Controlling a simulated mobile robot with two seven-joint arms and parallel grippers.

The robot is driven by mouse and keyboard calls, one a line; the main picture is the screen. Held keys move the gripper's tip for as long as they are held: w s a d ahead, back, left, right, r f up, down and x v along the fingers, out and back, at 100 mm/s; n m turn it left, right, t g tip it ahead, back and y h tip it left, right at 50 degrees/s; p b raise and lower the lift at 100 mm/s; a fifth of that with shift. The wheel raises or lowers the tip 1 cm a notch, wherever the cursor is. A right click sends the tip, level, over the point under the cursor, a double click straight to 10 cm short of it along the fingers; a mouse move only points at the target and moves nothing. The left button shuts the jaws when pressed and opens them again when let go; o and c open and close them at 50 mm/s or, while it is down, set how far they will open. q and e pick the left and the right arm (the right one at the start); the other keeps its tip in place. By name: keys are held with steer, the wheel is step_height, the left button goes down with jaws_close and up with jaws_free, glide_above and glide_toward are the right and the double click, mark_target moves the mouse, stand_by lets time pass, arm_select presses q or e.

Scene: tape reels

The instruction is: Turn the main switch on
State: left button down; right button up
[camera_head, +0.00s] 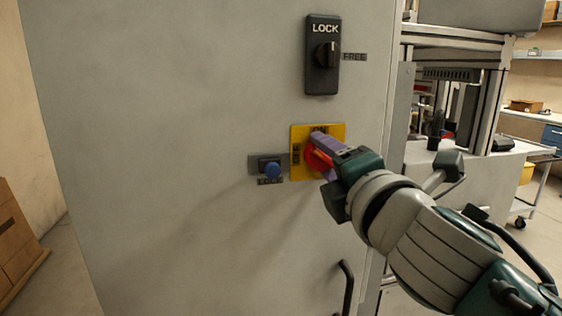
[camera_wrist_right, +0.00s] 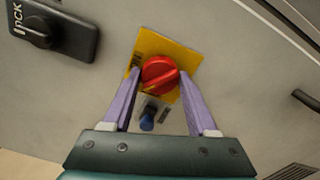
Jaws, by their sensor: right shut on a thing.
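The main switch is a red rotary knob (camera_head: 318,160) on a yellow plate (camera_head: 337,131) on the grey cabinet face. In the right wrist view the red knob (camera_wrist_right: 160,75) sits between the purple fingers of my right gripper (camera_wrist_right: 160,82). My right gripper (camera_head: 322,150) comes in from the right in the head view and is shut on the knob, hiding part of it and of the plate's lettering. The word at the plate's left edge reads OFF sideways; the top word is mostly covered. My left gripper is not in view.
A black LOCK/FREE selector (camera_head: 322,55) is above the plate, and it also shows in the wrist view (camera_wrist_right: 52,30). A black door handle (camera_head: 346,287) is below. The left cabinet face is clear.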

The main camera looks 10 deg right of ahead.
steer(key=m, duration=0.5)
steer(key=shift+m, duration=0.3)
steer(key=m, duration=0.4)
steer(key=shift+m, duration=0.4)
steer(key=o, duration=1.4)
steer(key=shift+s, duration=0.1)
steer(key=s, duration=0.9)
steer(key=shift+s+d, duration=0.15)
steer(key=shift+s, duration=0.2)
